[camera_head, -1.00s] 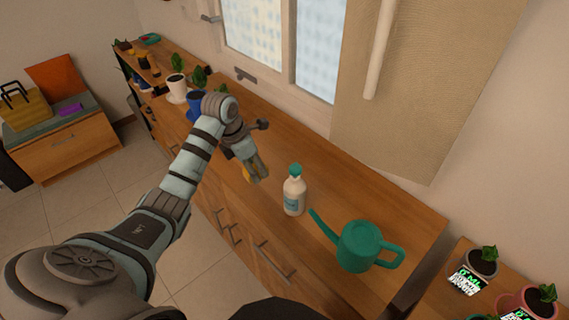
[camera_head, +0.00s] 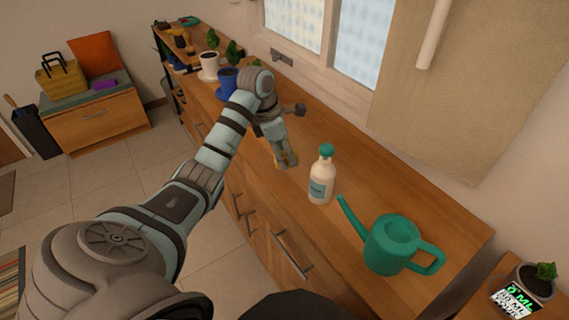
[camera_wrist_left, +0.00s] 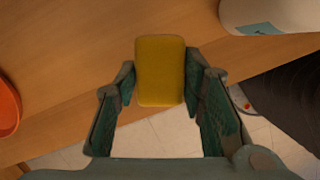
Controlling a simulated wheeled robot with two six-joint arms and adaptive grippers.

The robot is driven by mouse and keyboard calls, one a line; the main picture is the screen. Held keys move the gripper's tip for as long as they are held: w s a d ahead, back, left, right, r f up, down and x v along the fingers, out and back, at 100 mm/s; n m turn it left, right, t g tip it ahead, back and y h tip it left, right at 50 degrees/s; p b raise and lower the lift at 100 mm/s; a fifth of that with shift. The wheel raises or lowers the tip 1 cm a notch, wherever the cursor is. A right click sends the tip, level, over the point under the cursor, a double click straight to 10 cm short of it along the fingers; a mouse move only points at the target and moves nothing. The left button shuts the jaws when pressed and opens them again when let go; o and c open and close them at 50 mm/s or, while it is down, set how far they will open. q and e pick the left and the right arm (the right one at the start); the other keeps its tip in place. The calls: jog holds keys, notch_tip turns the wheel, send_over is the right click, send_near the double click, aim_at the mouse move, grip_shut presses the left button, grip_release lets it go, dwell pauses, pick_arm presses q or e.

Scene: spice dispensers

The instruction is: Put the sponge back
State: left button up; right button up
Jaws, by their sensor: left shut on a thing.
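The yellow sponge (camera_wrist_left: 160,70) is held between the two fingers of my left gripper (camera_wrist_left: 160,80) in the left wrist view, over the front edge of the wooden counter (camera_wrist_left: 70,50). In the head view my left gripper (camera_head: 287,157) hangs pointing down above the counter, left of the white bottle with a green cap (camera_head: 321,178). Only a little yellow shows there beside the fingers; most of the sponge is hidden. I cannot tell whether the sponge touches the counter. My right gripper is not in view.
A green watering can (camera_head: 393,243) stands right of the bottle. Blue (camera_head: 228,80) and white (camera_head: 209,66) potted plants stand at the counter's far end. An orange-red object (camera_wrist_left: 8,106) shows at the wrist view's left edge.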

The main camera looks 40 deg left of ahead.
pick_arm(q)
jog(key=f, duration=0.3)
jog(key=shift+s, duration=0.25)
jog(key=shift+w+f, duration=0.1)
jog(key=shift+f, duration=0.2)
jog(key=shift+w, duration=0.1)
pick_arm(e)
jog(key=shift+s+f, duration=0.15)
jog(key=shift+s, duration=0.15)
pick_arm(q)
jog(key=shift+f+b, duration=0.1)
jog(key=shift+b, duration=0.2)
jog(key=o, duration=1)
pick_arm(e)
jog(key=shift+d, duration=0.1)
pick_arm(q)
jog(key=p+v, duration=0.2)
jog(key=v, duration=0.6)
jog(key=shift+r, duration=0.3)
jog(key=p+v, duration=0.3)
jog(key=v, duration=0.1)
jog(key=shift+f, duration=0.1)
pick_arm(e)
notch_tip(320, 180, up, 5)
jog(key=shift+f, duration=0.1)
